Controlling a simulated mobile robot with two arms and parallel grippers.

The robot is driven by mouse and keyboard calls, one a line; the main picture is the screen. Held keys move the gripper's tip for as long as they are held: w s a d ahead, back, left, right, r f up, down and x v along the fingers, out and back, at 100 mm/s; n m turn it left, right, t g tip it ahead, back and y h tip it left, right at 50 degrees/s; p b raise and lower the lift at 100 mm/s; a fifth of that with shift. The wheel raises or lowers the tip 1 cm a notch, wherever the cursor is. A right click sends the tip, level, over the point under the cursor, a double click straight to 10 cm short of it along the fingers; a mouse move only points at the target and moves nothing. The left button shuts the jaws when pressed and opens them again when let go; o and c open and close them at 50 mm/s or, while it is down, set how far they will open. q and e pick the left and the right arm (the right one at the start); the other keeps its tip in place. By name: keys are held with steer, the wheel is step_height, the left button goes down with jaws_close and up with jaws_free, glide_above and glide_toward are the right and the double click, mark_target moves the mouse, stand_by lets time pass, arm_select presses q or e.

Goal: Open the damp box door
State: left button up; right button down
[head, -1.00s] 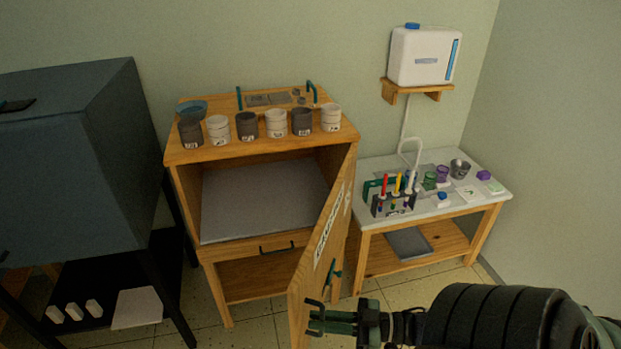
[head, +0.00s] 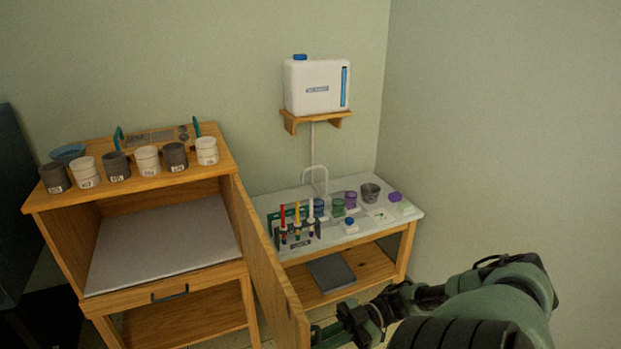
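The damp box (head: 75,222) is a wooden cabinet at the left of the head view, with a pale grey slab (head: 165,235) inside. Its door (head: 262,262) stands wide open, swung out toward me and seen nearly edge-on. The door's outer face and handle are turned away and hidden. My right gripper (head: 328,337) is low in the head view, at the right, outer side of the door near its free edge. Its fingers are partly hidden and at the picture's bottom, so contact and opening are unclear. My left gripper is not in view.
Several dark and white cups (head: 147,160) and a blue bowl (head: 67,153) stand on the cabinet top. A side table (head: 268,204) at right holds pens and small pots. A white water tank (head: 317,85) sits on a wall shelf above it. A drawer handle (head: 170,294) is below the opening.

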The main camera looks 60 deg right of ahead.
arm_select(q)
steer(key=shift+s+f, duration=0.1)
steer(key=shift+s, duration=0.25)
arm_select(e)
steer(key=shift+s+d+f, duration=0.15)
steer(key=shift+s+f, duration=0.05)
steer(key=shift+s, duration=0.05)
steer(key=c, duration=1.5)
jaws_free()
steer(key=shift+c, duration=0.2)
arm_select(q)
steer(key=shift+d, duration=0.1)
arm_select(e)
steer(key=shift+o, duration=0.3)
steer(key=shift+r, duration=0.1)
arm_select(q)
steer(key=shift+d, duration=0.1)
arm_select(e)
steer(key=shift+w, duration=0.1)
